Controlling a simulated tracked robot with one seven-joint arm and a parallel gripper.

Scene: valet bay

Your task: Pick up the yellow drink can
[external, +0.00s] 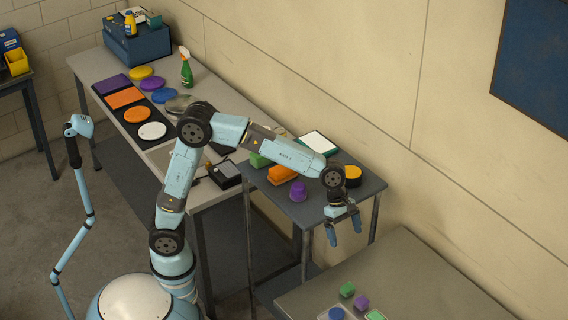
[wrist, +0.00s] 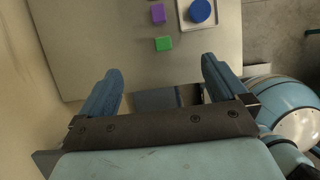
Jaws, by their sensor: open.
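I cannot make out a clear yellow drink can in either view. In the external view a small upright yellow container (external: 130,23) stands on the blue box at the far end of the long table; whether it is a can or a bottle is unclear. A short round thing with a yellow-orange top and dark side (external: 352,175) stands at the back of the small dark table, behind my wrist. My gripper (external: 344,229) is open and empty, pointing down by the front right edge of that table. In the wrist view my gripper (wrist: 162,72) has nothing between its fingers.
The small dark table (external: 318,212) also bears a purple piece (external: 298,191) and an orange block (external: 282,174). A grey table (wrist: 100,40) at the near right holds a green block (wrist: 163,44), a purple block (wrist: 158,14) and a blue disc (wrist: 200,11). A wall runs behind.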

